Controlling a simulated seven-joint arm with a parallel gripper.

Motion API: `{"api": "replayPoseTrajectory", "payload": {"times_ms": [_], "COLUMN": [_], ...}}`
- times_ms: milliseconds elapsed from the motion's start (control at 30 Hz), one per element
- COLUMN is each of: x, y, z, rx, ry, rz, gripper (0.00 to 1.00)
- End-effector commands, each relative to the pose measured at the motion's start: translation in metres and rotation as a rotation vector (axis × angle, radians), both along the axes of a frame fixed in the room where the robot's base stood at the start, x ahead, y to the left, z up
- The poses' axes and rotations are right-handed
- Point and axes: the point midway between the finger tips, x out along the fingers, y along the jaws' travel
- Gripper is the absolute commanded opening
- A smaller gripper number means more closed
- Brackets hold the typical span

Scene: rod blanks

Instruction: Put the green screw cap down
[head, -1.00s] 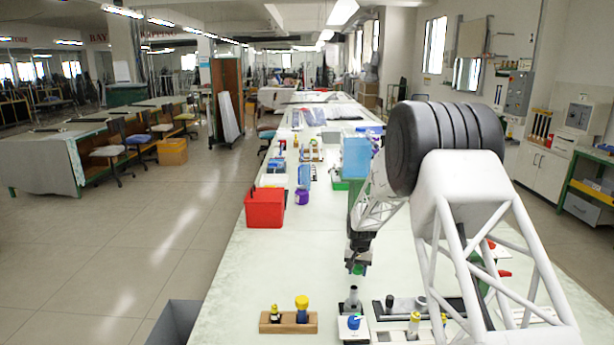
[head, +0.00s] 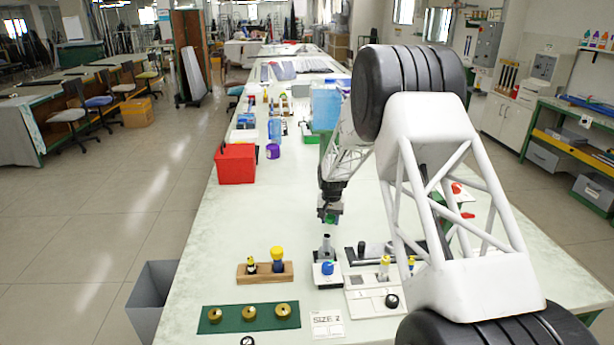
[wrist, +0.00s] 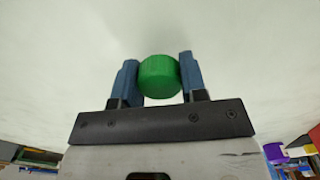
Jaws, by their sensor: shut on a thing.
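The green screw cap (wrist: 159,77) is held between the two blue fingers of my gripper (wrist: 159,80) in the wrist view. In the head view the green cap (head: 332,218) shows small at the tip of my gripper (head: 330,212), above the pale table (head: 240,215). A grey upright post on a white base with a blue knob (head: 327,268) stands close below and in front of it. The cap looks clear of the table, though the exact height is hard to tell.
A wooden block (head: 265,273) holds a yellow-topped bottle and a smaller one. A green mat (head: 249,318) carries brass discs. A red bin (head: 236,164) stands farther back left. A white fixture (head: 370,298) is at right. The table between red bin and wooden block is clear.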

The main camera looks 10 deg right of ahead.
Motion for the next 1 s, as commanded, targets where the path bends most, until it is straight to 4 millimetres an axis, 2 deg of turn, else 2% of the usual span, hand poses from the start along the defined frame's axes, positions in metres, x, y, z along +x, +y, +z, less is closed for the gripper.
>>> {"api": "replayPoseTrajectory", "payload": {"times_ms": [267,467,667,1000], "x": [-0.002,-0.013,-0.036,-0.091], "y": [0.002,0.009,0.022,0.038], "z": [0.003,0.016,0.038,0.077], "rx": [0.000,0.000,-0.001,-0.002], "ry": [-0.001,-0.006,-0.016,-0.031], "rz": [0.006,0.040,0.102,0.223], "gripper": [0.16,0.16,0.16,0.16]}}
